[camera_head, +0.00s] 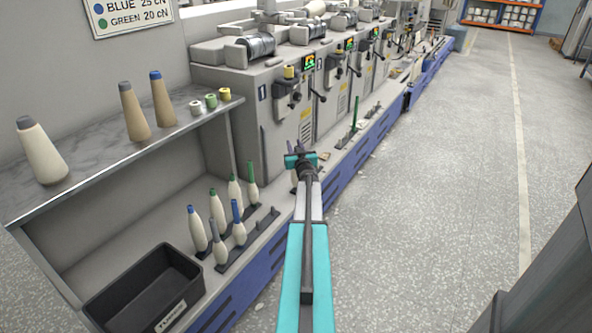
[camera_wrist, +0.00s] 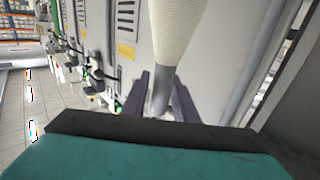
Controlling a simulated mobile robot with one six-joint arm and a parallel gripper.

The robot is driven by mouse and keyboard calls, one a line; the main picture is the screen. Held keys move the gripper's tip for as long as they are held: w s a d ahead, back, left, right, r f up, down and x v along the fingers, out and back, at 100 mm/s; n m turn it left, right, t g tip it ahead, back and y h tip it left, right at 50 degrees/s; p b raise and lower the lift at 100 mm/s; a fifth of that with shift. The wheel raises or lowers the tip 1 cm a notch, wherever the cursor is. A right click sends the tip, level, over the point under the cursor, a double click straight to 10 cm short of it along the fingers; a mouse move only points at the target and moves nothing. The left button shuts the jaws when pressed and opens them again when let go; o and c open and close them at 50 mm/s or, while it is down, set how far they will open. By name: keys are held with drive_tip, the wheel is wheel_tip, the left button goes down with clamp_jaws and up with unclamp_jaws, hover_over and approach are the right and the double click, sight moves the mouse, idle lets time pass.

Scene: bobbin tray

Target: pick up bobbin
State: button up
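In the wrist view, a bobbin (camera_wrist: 178,35) with cream yarn and a grey tube end (camera_wrist: 162,88) runs out of the top of the picture. The two dark fingers of my gripper (camera_wrist: 163,98) lie on both sides of the grey end and appear to press on it. In the head view my gripper (camera_head: 300,162) is in front of the machines, right of the bobbin rack; the held bobbin is hidden there. Several cream bobbins with blue, green and grey tips, such as the grey-tipped one (camera_head: 219,247), stand upright on the dark rack (camera_head: 262,226).
A black bin (camera_head: 187,287) stands left of the rack. A shelf (camera_head: 95,178) above carries cones and small spools. A green-tipped bobbin or post (camera_head: 355,115) stands farther along the machine ledge. The floor (camera_head: 420,190) to the right is clear.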

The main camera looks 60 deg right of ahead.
clamp_jaws()
drive_tip(key=shift+r, duration=0.15)
wheel_tip(320, 180, up, 10)
drive_tip(key=p, duration=0.4)
idle(0.4)
